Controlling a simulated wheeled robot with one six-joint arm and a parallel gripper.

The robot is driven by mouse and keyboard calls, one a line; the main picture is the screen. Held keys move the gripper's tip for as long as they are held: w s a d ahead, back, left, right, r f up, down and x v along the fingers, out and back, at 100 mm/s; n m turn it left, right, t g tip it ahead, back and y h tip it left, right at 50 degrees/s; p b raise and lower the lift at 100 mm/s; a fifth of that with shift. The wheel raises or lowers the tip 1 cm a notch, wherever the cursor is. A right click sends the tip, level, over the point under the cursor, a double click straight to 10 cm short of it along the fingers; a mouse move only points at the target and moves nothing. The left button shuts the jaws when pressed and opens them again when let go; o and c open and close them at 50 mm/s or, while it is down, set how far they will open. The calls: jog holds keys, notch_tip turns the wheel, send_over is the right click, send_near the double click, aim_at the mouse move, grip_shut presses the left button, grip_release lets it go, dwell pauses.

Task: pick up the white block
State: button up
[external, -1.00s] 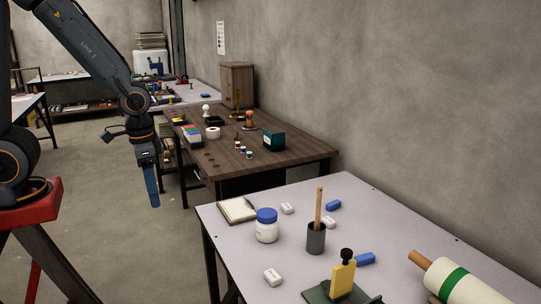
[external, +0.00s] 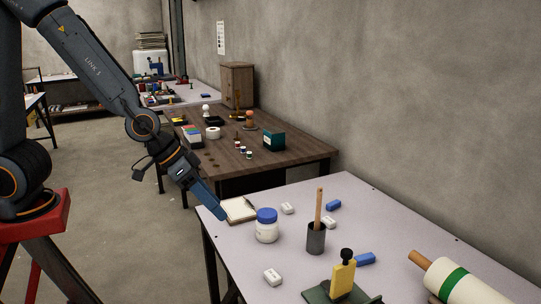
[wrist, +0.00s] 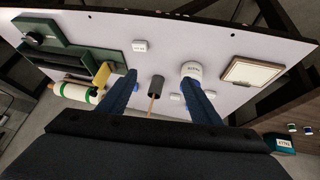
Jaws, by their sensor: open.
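Several small white blocks lie on the pale table (external: 235,250). One white block (external: 272,276) is near the table's front left edge; it also shows in the wrist view (wrist: 139,45), beyond my fingers and apart from them. A second white block (external: 287,208) is beside the blue-lidded jar, and a third white block (external: 329,222) is by the dark cup. My gripper (external: 219,213) is tilted down to the right at the table's left edge, near the notebook. Its blue fingers (wrist: 160,82) are spread, with nothing held between them.
A jar (external: 267,228), a cup holding a stick (external: 316,238), blue blocks (external: 334,206), a notebook (external: 238,209), a green-based yellow tool (external: 343,280) and a white roll (external: 462,284) crowd the table. Bare surface lies around the front white block.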

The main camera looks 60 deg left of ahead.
jog(key=w+d+r+n+t+y+b, duration=0.1)
jog(key=w+d+r+t+y+b, duration=0.15)
jog(key=d+t+b, duration=0.6)
jog(key=t+p, duration=0.1)
jog(key=p, duration=0.2)
send_near(267, 272)
jog(key=w, duration=0.3)
jog(key=shift+w+d, duration=0.2)
jog(key=shift+w, duration=0.1)
jog(key=shift+w+f+t, duration=0.25)
jog(key=shift+w, duration=0.15)
jog(key=shift+w+a+f, duration=0.1)
jog(key=shift+w+f, duration=0.1)
jog(key=shift+w, duration=0.95)
jog(key=shift+w+a+f, duration=0.1)
jog(key=shift+w+f, duration=0.15)
jog(key=shift+w, duration=0.9)
jog(key=shift+w+f, duration=0.2)
jog(key=shift+w, duration=0.95)
jog(key=c, duration=1.1)
